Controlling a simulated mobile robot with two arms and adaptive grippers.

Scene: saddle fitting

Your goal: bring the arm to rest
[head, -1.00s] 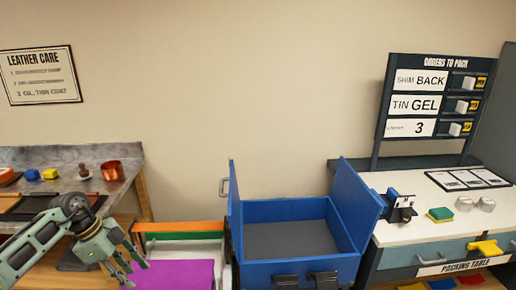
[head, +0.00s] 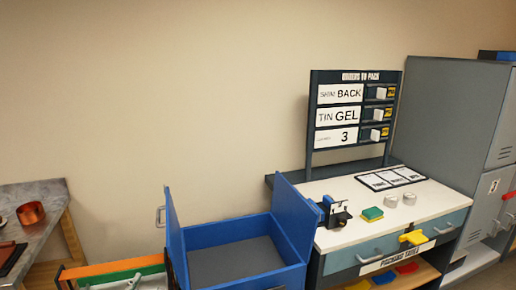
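Neither of my grippers can be made out in the head view, so whether they are open or holding anything does not show. A small pale shape (head: 134,282) pokes up at the bottom edge, in front of the orange and green panels; I cannot tell what it is.
A blue open box (head: 235,255) stands left of the white-topped packing table (head: 345,235). On that table are a green-yellow sponge (head: 372,214), two pale round pieces and a dark clamp-like device. Behind it is an orders board (head: 353,112). Grey lockers (head: 450,110) stand at right, a workbench (head: 35,200) at left.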

